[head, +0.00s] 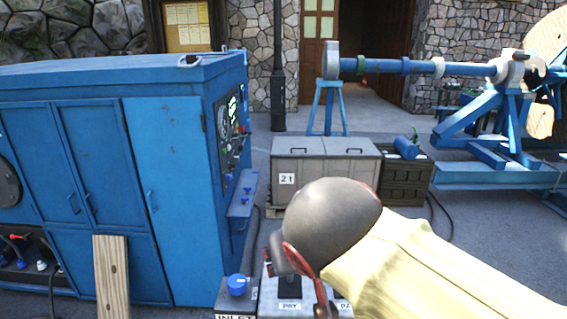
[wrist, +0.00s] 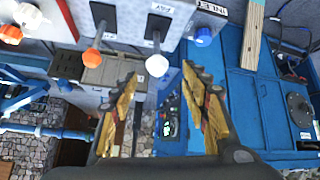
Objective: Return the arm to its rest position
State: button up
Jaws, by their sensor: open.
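My arm, with a yellow sleeve and a dark grey rounded joint, reaches in from the lower right in the head view. It hides most of my gripper there. In the wrist view my gripper (wrist: 160,76) is open, its two yellow and dark fingers wide apart with nothing held between them. Beyond the fingertips stand a lever with an orange knob (wrist: 91,57) and a lever with a white knob (wrist: 157,66) on a grey control box (head: 268,297). I see no contact between the fingers and either knob.
A blue knob (head: 237,284) on the inlet box stands left of the levers. The blue cabinet (head: 160,170) fills the left side. A grey case (head: 322,168) and a dark crate (head: 408,178) stand behind my arm. A blue reel stand (head: 490,125) is at right.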

jog(key=s+d+f+n+g, duration=0.1)
jog(key=s+d+f, duration=0.15)
jog(key=f, duration=0.35)
jog(key=s+d+f+n+g, duration=0.1)
jog(key=s+d+f, duration=0.1)
jog(key=s+f, duration=0.3)
jog(key=s+d+f+m+b, duration=0.2)
jog(key=d+f+m, duration=0.3)
jog(key=d+f, duration=0.3)
jog(key=shift+s+d+g+h+b, duration=0.35)
jog(key=shift+s+d, duration=0.5)
jog(key=shift+d, duration=1.15)
jog(key=shift+f, duration=0.1)
jog(key=shift+f, duration=0.1)
